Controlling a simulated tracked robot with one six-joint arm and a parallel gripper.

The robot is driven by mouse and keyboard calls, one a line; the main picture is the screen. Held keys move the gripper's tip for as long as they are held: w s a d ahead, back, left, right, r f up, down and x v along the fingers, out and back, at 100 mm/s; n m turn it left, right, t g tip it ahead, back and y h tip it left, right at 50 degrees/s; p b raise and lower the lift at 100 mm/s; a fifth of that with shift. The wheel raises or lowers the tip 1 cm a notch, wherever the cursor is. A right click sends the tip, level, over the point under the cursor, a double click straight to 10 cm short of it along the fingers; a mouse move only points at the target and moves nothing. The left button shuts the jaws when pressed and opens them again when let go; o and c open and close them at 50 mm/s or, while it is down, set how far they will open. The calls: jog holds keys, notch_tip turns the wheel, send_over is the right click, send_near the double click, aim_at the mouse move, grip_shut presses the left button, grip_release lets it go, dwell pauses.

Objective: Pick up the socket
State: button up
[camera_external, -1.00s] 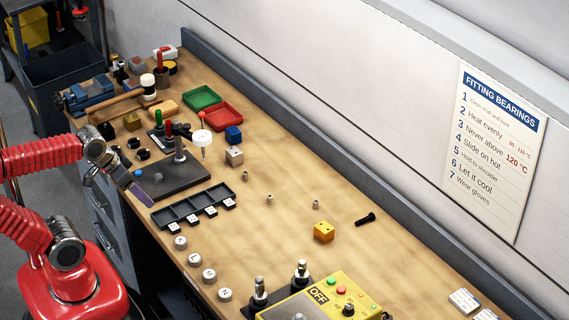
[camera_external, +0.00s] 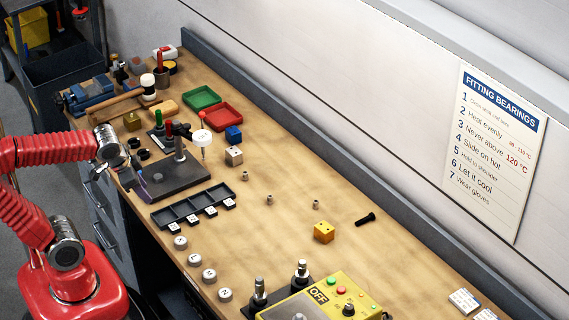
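Three small grey-brown metal pieces stand apart on the bench: one near the white die (camera_external: 245,175), one in the middle (camera_external: 269,199), and one further right (camera_external: 316,204). They look like sockets or nuts, but they are too small to tell which is the socket. My gripper (camera_external: 145,189) points down at the left edge of the bench, beside the dark plate (camera_external: 180,179) and well to the left of all three pieces. Its fingers are seen edge-on, so their opening does not show. No object is visible in it.
A post indicator (camera_external: 202,137) stands behind.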

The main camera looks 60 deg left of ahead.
jog(key=w+a+f+m+y, duration=0.2)
jog(key=w+m+y, duration=0.1)
jog(key=w+m, duration=0.4)
jog(key=m+t+y, duration=0.2)
jog(key=m+t, duration=0.5)
jog(key=m, duration=1.4)
send_near(272, 196)
jog(key=v, duration=0.4)
jog(key=shift+a, duration=0.15)
jog(key=shift+a+h, duration=0.1)
jog(key=shift+h, duration=0.2)
jog(key=shift+x, duration=4.25)
jog(key=shift+a, duration=0.1)
